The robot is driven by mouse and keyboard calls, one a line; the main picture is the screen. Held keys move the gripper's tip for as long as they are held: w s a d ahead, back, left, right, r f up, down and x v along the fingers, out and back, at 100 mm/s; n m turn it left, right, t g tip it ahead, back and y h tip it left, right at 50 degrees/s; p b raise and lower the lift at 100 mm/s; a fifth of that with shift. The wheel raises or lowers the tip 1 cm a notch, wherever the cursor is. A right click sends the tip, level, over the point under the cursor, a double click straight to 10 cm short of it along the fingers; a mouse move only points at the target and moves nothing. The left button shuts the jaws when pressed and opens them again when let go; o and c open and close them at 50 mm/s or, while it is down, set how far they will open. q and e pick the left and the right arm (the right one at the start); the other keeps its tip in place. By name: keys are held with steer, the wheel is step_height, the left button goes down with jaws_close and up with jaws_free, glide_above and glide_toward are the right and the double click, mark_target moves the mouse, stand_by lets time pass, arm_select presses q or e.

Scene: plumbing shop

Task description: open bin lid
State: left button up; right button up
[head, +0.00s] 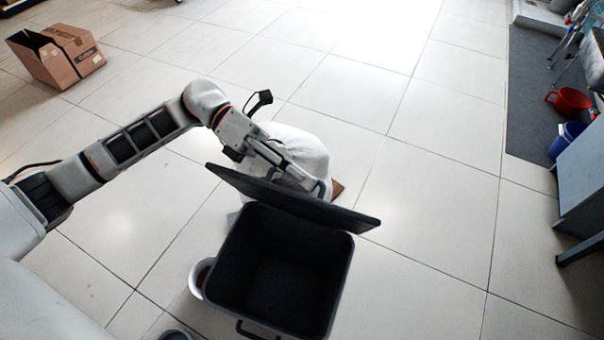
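The dark bin (280,270) stands on the floor at the lower middle of the head view, and I see into its empty-looking dark inside. Its lid (290,198) is raised and tilted up along the bin's far edge, clear of the opening. My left gripper (318,188) is at the far side of the lid, its fingers partly hidden behind the lid's upper edge. Whether the fingers touch the lid or are open or shut does not show. My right gripper is out of view.
A white rounded object (300,150) stands behind the lid. A white pot (200,278) is close to the bin's left side. A cardboard box (58,55) is at the upper left. A red bucket (568,101) and a blue bucket (566,138) are at the right. Much tiled floor is clear.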

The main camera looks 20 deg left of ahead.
arm_select(q)
steer(key=v, duration=1.2)
steer(key=shift+s, duration=0.1)
